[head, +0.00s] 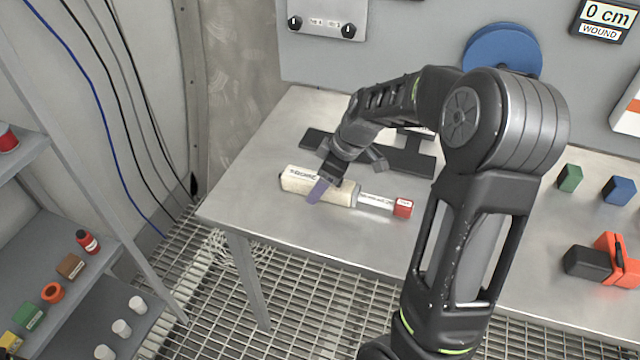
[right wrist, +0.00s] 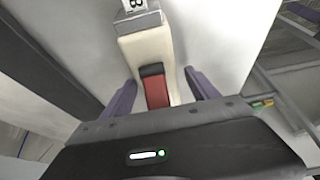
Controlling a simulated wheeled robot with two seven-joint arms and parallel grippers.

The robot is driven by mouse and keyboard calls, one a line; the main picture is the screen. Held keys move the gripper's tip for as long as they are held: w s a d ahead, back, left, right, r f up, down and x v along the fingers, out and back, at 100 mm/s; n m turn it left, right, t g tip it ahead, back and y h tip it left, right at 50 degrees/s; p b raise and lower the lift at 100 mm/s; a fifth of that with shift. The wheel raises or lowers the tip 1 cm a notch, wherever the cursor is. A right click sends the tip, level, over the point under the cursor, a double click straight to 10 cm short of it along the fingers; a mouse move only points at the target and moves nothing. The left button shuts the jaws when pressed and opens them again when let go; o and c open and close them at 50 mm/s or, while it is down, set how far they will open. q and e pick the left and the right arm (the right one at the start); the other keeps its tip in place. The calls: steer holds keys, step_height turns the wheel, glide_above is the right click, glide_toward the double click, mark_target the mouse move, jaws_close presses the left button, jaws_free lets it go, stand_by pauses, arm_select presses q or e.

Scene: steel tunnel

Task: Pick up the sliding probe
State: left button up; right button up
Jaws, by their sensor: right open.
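The sliding probe (head: 300,182) lies flat on the steel table. It has a long cream body, a pale metal section and a red end block (head: 403,207) at its right. My right gripper (head: 320,188) is over the cream body, with one purple finger showing across its near side; the other finger is hidden. In the right wrist view the probe (right wrist: 145,48) shows a red and black slider (right wrist: 156,88). The open fingers (right wrist: 162,92) stand on either side of the body, with a gap visible at each. My left gripper is out of view.
A dark flat stand (head: 405,160) lies behind the probe. Green (head: 570,178) and blue (head: 619,190) blocks and an orange and black tool (head: 605,262) are at the table's right. Shelves with small items stand at the left. The table's front left is bare.

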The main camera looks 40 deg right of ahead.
stand_by(0.5)
jaws_close()
stand_by(0.6)
